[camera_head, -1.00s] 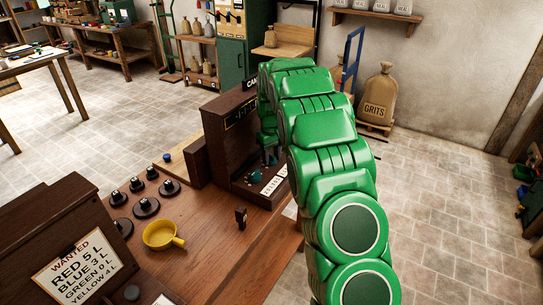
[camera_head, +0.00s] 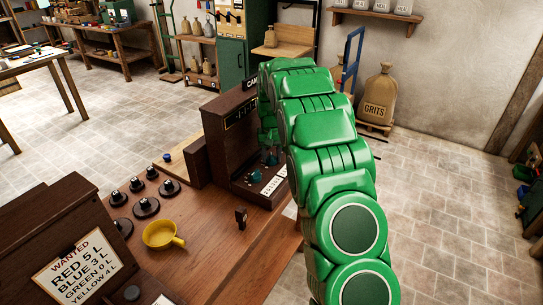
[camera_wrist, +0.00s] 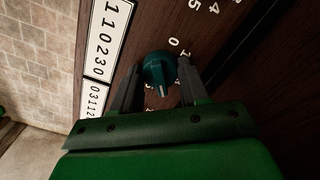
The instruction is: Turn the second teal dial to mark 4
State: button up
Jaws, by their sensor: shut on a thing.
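The dark wooden cabinet (camera_head: 228,135) has teal dials on its low front panel. One teal dial (camera_head: 256,176) shows clear of my arm in the head view; another (camera_head: 272,158) is partly hidden by my gripper. In the wrist view, a teal dial (camera_wrist: 158,70) sits between the two dark fingers of my gripper (camera_wrist: 158,78), which is shut on it. A pale pointer line on this dial points toward the bottom of the wrist view. Marks 0 and 1 are readable at its upper right; marks below it are partly hidden by my gripper.
White number cards (camera_wrist: 105,38) lie beside the dial. A yellow pan (camera_head: 160,236), several black knobs (camera_head: 147,207) and a small dark upright piece (camera_head: 241,217) are on the bench (camera_head: 205,240).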

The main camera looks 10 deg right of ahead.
aim_at(271, 156)
dwell(0.3)
jog(key=o, duration=1.1)
jog(key=shift+r, duration=0.15)
notch_tip(271, 156, up, 7)
jog(key=shift+r, duration=0.35)
